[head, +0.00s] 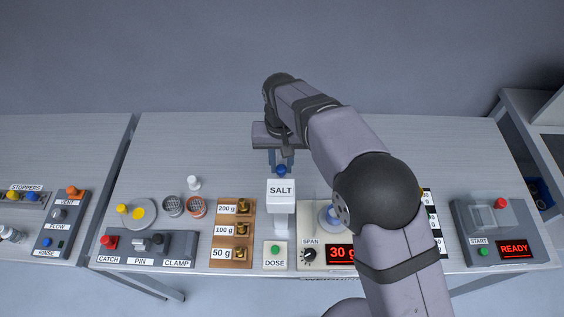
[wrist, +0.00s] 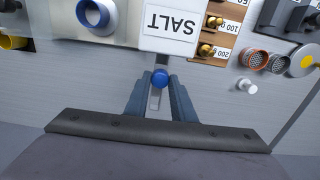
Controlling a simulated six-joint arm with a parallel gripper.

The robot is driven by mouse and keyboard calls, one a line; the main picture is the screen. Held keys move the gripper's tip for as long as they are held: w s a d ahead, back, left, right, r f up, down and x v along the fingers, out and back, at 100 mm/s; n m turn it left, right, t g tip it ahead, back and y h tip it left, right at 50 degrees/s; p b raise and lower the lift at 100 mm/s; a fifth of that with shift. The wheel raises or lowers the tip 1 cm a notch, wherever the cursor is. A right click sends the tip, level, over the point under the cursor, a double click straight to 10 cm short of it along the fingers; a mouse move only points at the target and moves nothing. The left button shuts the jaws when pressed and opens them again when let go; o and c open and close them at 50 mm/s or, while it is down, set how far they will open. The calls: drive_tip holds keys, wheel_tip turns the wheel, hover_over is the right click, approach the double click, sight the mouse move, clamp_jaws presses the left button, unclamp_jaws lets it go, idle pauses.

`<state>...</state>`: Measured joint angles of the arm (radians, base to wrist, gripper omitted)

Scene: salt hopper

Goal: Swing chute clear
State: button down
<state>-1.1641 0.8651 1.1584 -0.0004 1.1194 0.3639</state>
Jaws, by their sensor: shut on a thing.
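The white salt hopper (head: 281,189), marked SALT, stands at the middle of the table; it also shows upside down in the wrist view (wrist: 170,22). A blue ball knob (head: 281,170) sticks out behind it on a grey bar. I cannot make out the chute itself apart from this handle.
A blue-rimmed cup (head: 328,216) sits on the scale (head: 312,257), which reads 30 g; my arm partly covers it. Left are brass weights on a wooden block (head: 233,232), two round sieves (head: 173,206) and a white peg (head: 193,183). The table behind the hopper is clear.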

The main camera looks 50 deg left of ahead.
sight(280, 168)
drive_tip(key=shift+a+r, duration=0.1)
drive_tip(key=c, duration=1.5)
unclamp_jaws()
drive_tip(key=shift+s, duration=0.1)
drive_tip(key=shift+r+b, duration=1.4)
drive_tip(key=shift+r, duration=2.25)
